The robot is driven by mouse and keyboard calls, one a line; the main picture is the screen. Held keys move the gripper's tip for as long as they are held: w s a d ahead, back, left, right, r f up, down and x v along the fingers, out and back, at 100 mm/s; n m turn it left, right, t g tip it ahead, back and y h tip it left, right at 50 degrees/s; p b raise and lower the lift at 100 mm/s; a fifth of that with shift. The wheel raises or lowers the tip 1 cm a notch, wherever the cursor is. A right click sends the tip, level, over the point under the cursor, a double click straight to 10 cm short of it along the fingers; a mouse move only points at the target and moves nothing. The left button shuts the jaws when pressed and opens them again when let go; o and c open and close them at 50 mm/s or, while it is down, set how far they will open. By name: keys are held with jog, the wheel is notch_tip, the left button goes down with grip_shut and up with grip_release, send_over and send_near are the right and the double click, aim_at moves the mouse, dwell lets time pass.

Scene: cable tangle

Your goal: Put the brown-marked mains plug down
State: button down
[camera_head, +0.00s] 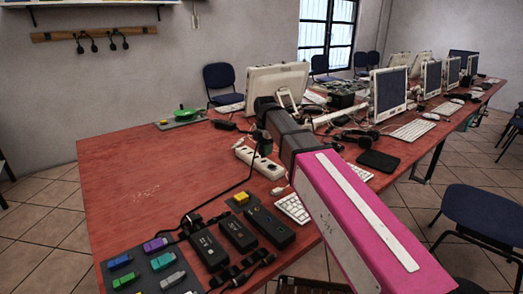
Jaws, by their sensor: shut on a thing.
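My arm reaches from the lower right over the red table (140,180), and my gripper (262,133) points down at its far end. It is shut on a dark plug (265,146), held just above or at the white power strip (258,163). I cannot tell whether plug and strip touch. The plug is small and partly hidden by the gripper, and no brown mark can be made out on it. A black cable (232,187) runs from near the plug down to the dark adapters at the table's front.
Dark adapter boxes (238,233) and a grey board with coloured blocks (147,268) lie at the front. A green item on a grey mat (182,120) lies at the back. Monitors and keyboards (412,130) crowd the right. The table's left and middle are clear.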

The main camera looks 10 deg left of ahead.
jog(key=s+a+r, duration=0.3)
jog(key=s+a, duration=0.6)
jog(key=s, duration=0.4)
jog(key=s+a+r, duration=0.3)
jog(key=s+a, duration=0.5)
jog(key=s, duration=0.6)
jog(key=w+f, duration=0.2)
jog(key=w, duration=0.1)
jog(key=w+d+f, duration=0.1)
jog(key=w+f, duration=0.1)
jog(key=w, duration=0.2)
jog(key=w+f, duration=0.3)
jog(key=w, duration=0.1)
jog(key=shift+w+d+f, duration=0.1)
jog(key=shift+d, duration=0.05)
jog(key=shift+w+f, duration=0.1)
jog(key=shift+f, duration=1.95)
jog(key=shift+f, duration=0.1)
jog(key=c, duration=0.9)
grip_release()
